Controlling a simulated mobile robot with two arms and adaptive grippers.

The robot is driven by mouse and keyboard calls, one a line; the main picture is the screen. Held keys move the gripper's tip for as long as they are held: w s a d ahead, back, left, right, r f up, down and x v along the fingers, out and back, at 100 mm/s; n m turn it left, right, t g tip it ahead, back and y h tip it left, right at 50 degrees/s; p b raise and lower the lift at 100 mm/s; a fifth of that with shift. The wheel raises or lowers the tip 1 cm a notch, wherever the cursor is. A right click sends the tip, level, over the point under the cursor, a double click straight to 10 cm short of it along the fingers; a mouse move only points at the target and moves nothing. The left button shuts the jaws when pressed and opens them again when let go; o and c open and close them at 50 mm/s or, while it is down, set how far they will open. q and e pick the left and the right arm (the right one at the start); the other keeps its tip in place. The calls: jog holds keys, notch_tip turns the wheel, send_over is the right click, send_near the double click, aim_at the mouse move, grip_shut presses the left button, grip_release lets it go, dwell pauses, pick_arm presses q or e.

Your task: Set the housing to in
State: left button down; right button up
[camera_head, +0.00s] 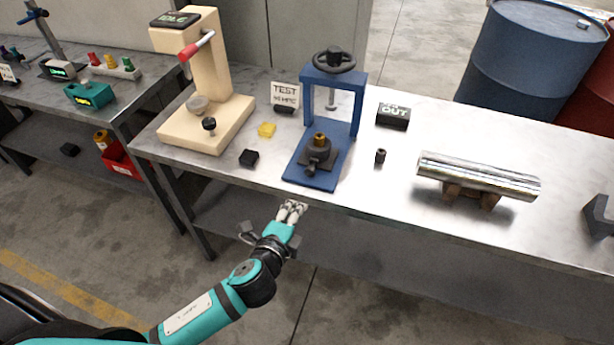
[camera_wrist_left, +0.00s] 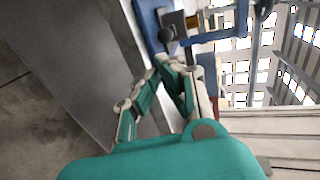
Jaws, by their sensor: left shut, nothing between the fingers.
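The housing (camera_head: 325,156) is a dark block with a brass-coloured piece on top. It sits on the base of the blue press (camera_head: 355,100), below the screw and black handwheel. A dark knob (camera_head: 311,169) is at its front, and this knob also shows in the left wrist view (camera_wrist_left: 167,35). My left gripper (camera_head: 293,207) is just off the bench's front edge, in front of the press. Its fingers (camera_wrist_left: 174,66) are shut and empty, apart from the knob. My right gripper is not in view.
A cream tester (camera_head: 205,125) with a red handle stands left of the press. A black block (camera_head: 249,158), a yellow piece (camera_head: 266,130) and a small dark cylinder (camera_head: 380,156) lie nearby. A shiny metal cylinder (camera_head: 480,175) rests on supports at the right.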

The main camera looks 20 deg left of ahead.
pick_arm(q)
send_near(313, 176)
jog(key=w+f, duration=0.1)
jog(key=x, duration=0.1)
jog(key=p+x, duration=0.1)
jog(key=x, duration=0.2)
jog(key=shift+w+d+r+p, duration=0.1)
jog(key=shift+w+r+p, duration=0.1)
jog(key=shift+r+p, duration=0.1)
jog(key=shift+w+f, duration=0.1)
jog(key=shift+w, duration=0.25)
jog(key=shift+w+f, duration=0.1)
jog(key=shift+w, duration=0.25)
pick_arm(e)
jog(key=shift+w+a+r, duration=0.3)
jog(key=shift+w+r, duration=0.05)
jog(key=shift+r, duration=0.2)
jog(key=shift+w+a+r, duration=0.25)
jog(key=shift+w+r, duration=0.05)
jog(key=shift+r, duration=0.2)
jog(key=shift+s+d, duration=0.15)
